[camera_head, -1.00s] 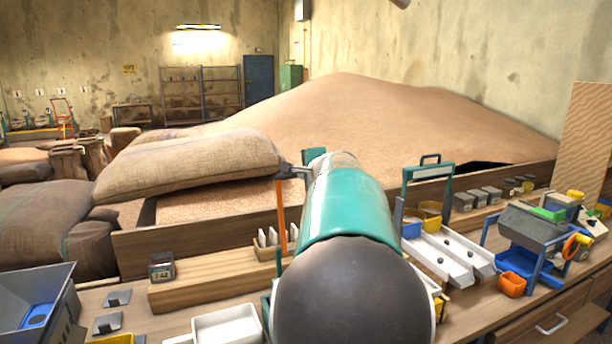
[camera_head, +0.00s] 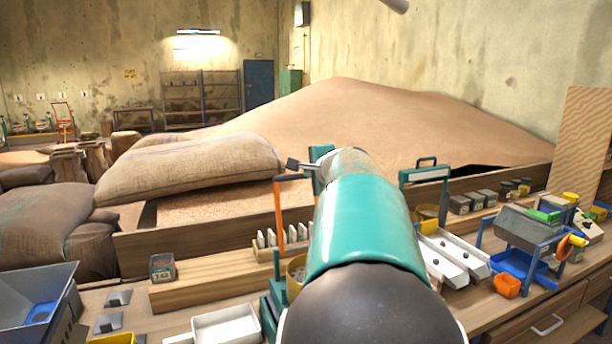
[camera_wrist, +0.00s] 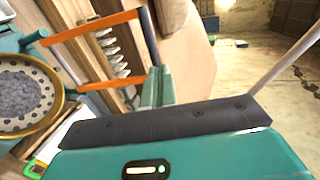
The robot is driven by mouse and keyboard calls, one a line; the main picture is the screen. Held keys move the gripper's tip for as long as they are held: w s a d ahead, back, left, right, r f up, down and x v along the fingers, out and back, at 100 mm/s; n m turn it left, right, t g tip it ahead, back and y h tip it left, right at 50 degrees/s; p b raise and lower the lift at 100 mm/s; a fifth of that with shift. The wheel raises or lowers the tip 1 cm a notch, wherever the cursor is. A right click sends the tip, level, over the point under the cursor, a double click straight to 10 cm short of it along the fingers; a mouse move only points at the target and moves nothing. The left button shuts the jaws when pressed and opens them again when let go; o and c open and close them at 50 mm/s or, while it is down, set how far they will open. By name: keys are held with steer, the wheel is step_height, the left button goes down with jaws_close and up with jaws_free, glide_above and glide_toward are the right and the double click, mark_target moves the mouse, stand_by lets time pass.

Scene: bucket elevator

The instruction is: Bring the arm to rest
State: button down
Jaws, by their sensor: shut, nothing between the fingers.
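My arm (camera_head: 365,225), teal with a dark rounded joint, reaches forward over the workbench and fills the lower middle of the head view. My gripper (camera_wrist: 155,88) shows in the wrist view as two teal fingers closed together, with nothing held. In the head view the arm hides most of it. An orange-legged handle with a dark crossbar (camera_wrist: 148,38) is close by the fingers in the wrist view; its orange leg (camera_head: 279,215) stands left of my arm in the head view. I cannot tell whether the fingers touch it.
The workbench (camera_head: 205,292) holds a white tray (camera_head: 228,328), a grey hopper (camera_head: 40,295) at left, and white chutes (camera_head: 452,255) and a blue-framed device (camera_head: 530,235) at right. A perforated pan (camera_wrist: 25,95) lies left in the wrist view. A sack (camera_head: 190,168) and grain heap (camera_head: 380,125) lie behind.

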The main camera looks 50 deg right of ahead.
steer(key=r+v, duration=0.1)
steer(key=v, duration=0.7)
steer(key=w+a+f+n+g+y, duration=0.15)
steer(key=a+f+n, duration=0.25)
steer(key=a, duration=0.5)
steer(key=w+a+f+n+y, duration=0.2)
steer(key=a+f+n+y, duration=0.1)
steer(key=a, duration=0.5)
steer(key=w+a+f+n+y, duration=0.2)
steer(key=a+f+n, duration=0.2)
steer(key=a, duration=0.5)
steer(key=s+a+f+n+g, duration=0.2)
steer(key=s+a+f+n, duration=0.3)
steer(key=a, duration=0.4)
steer(key=s+a+f+n+g, duration=0.3)
steer(key=s+a+f+n, duration=0.3)
steer(key=a+f+n, duration=0.2)
steer(key=shift+s+a+f+y, duration=0.35)
steer(key=shift+a+f+y, duration=0.1)
steer(key=shift+a, duration=0.25)
steer(key=shift+d, duration=0.2)
